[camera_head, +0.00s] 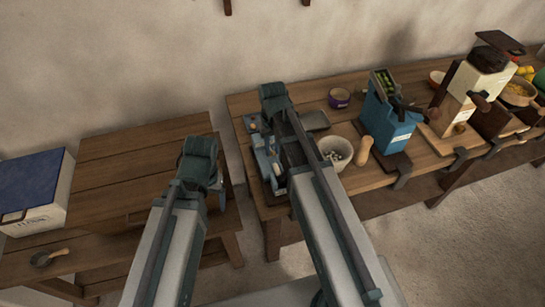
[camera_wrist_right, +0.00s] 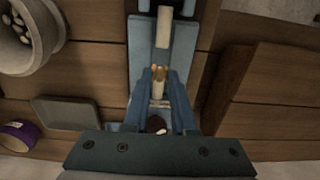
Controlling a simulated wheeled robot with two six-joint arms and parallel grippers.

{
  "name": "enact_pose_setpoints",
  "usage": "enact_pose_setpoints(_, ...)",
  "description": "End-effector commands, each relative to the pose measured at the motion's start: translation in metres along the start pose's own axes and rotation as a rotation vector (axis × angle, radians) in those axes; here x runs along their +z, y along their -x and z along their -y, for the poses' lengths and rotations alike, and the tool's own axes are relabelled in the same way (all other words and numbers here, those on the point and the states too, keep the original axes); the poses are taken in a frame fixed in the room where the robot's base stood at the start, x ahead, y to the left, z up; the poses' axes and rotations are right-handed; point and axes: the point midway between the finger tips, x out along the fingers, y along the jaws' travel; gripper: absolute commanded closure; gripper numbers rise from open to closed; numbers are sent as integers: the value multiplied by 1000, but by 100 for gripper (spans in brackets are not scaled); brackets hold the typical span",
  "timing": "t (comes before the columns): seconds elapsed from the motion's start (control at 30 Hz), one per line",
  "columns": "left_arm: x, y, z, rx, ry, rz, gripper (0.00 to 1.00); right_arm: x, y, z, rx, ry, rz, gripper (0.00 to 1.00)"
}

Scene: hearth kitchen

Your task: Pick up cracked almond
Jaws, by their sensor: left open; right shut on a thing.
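In the right wrist view my right gripper (camera_wrist_right: 159,78) is shut on a small tan piece, seemingly the cracked almond (camera_wrist_right: 158,73), at its fingertips. It is over a blue cracking device (camera_wrist_right: 149,35) with a pale bar along it. I cannot tell whether the piece is clear of the device. A small brown and white bit (camera_wrist_right: 155,124) shows between the finger bases. In the head view the blue device (camera_head: 263,160) is partly hidden by my right arm, which also hides the fingertips. My left gripper (camera_head: 217,199) is open and empty over the left table, its fingers mostly hidden.
A pale bowl (camera_head: 336,150) with nuts stands right of the device, near a grey plate (camera_head: 315,120) and a purple tin (camera_head: 339,97). A blue-lidded box (camera_head: 35,190) is far left. The left table (camera_head: 125,165) has bare space.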

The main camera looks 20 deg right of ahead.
Motion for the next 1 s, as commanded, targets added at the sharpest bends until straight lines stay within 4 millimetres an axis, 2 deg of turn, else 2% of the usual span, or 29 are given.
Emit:
enact_pose_setpoints(0.27, 0, 3, 0, 0, 0, 0, 20, 0, 3, 0, 0, 0, 0, 98)
enact_pose_setpoints(1.0, 3, 58, 6, 0, 0, 0, 20, 0, 58, 0, 0, 0, 0, 98)
